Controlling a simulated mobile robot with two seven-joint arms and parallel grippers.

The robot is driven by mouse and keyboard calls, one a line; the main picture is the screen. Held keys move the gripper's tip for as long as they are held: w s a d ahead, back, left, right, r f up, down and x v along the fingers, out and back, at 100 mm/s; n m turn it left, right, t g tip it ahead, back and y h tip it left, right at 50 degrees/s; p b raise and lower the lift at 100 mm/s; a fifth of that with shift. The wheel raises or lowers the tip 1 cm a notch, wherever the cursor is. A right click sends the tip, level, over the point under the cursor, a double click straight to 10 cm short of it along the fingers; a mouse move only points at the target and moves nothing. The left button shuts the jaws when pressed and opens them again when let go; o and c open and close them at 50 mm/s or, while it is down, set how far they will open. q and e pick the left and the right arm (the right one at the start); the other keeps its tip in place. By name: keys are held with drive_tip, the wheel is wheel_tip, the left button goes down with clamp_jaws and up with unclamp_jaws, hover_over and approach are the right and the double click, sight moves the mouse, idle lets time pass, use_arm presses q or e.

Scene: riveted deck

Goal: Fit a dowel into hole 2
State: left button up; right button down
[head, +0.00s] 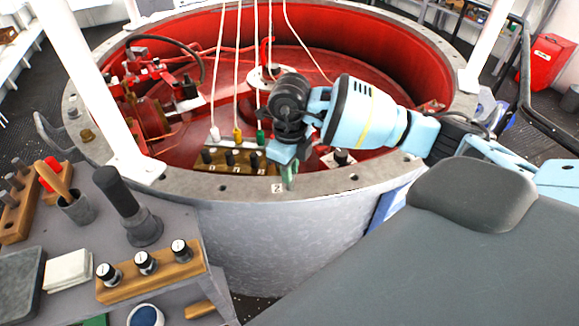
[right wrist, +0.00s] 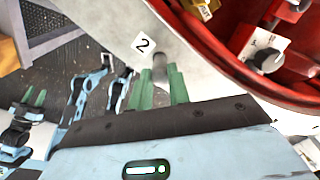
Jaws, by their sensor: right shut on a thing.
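My right gripper (head: 289,175) is over the near rim of the grey ring (head: 235,190), just right of the label 2 (head: 277,188). In the right wrist view, its green fingers (right wrist: 162,88) are shut on a short grey dowel (right wrist: 160,66), beside the label 2 (right wrist: 143,43). The dowel's far end is at the rim's surface. Hole 2 does not show, and I cannot tell whether the dowel is in it or above it. The head view hides the dowel. Blue parts with green fingers, likely my left gripper (right wrist: 35,97), show at the left of the wrist view.
A wooden block with grey pegs (head: 14,215) stands on the side bench at the left, near a knob strip (head: 150,275) and a black-handled lever (head: 125,205). Inside the red well, a wooden block with black knobs (head: 222,168) and cables lies close to my right gripper.

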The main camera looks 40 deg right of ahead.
drive_tip(key=shift+f, duration=0.2)
drive_tip(key=c, duration=1.2)
unclamp_jaws()
drive_tip(key=shift+c, duration=0.2)
drive_tip(key=shift+r, duration=0.35)
wheel_tip(320, 180, up, 7)
drive_tip(key=shift+r, duration=0.1)
